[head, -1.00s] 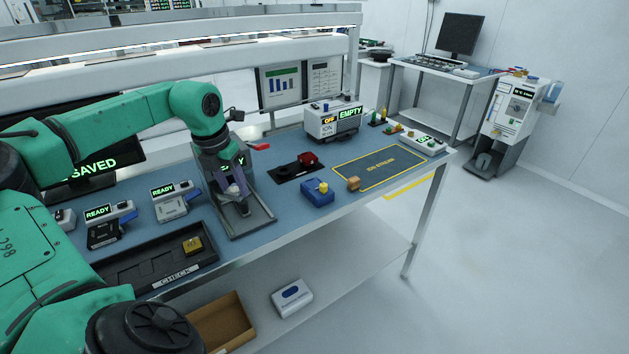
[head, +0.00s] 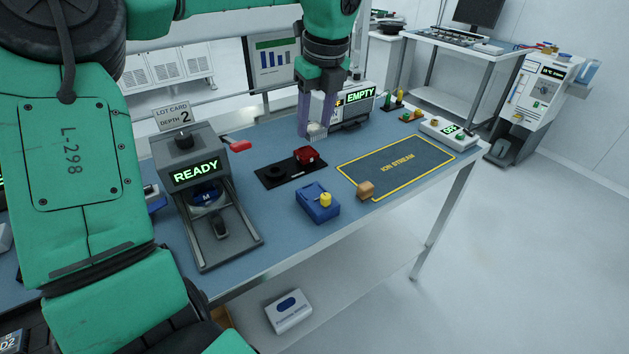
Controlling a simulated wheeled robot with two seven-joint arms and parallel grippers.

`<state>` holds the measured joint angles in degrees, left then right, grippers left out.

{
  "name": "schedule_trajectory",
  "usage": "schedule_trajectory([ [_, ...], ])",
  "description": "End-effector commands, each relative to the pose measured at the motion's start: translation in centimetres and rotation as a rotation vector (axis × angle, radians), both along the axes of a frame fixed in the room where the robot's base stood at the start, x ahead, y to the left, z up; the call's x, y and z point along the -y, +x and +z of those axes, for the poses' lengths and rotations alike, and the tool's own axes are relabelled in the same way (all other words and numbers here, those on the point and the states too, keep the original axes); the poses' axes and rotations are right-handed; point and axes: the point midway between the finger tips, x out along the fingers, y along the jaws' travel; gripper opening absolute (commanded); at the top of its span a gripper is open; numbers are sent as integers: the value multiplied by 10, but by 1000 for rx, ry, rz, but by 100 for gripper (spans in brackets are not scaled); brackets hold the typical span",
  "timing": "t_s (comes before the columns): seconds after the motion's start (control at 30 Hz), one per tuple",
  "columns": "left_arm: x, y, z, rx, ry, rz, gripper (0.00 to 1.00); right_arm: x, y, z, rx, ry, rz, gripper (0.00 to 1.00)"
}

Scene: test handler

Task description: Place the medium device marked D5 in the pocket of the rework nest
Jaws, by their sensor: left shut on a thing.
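My left gripper (head: 317,128) points down with its purple fingers shut on a small pale device (head: 317,132). It holds the device over the back of the bench, in front of the box lit EMPTY (head: 358,112). The device is mostly hidden between the fingers and its marking cannot be read. No label names the rework nest; a black plate with a round dark part (head: 277,172) and a red part (head: 307,155), and a blue block with a yellow knob (head: 318,205), stand nearer the front. My right gripper is out of view.
The machine lit READY (head: 195,170), with a red-tipped lever, stands left of the black plate. A yellow-bordered ION STREAM mat (head: 397,165) lies to the right, with a small tan block (head: 366,189) at its corner.

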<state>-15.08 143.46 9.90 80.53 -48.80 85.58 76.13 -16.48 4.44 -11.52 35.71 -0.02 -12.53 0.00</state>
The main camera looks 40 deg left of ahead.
Motion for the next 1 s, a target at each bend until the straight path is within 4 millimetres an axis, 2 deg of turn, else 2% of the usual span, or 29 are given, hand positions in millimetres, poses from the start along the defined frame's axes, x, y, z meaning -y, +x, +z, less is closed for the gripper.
schedule_trajectory([
  [0.1, 0, -2, -39, -7, -5, -3, 2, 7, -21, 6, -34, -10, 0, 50],
  [0.2, 0, -2, -72, -7, -5, -3, 2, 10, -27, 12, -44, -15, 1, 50],
  [0.3, 0, -2, -99, -6, -3, -2, 2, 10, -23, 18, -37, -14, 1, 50],
  [0.53, -1, -1, -140, -5, -2, -2, 2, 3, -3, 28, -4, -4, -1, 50],
  [0.63, -1, -1, -153, -1, -2, -1, 2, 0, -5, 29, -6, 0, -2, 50],
  [0.97, -1, 0, -158, 2, -1, -1, 2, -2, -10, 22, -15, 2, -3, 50],
  [1.0, -1, 0, -156, 1, 0, -2, 63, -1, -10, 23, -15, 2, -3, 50],
])
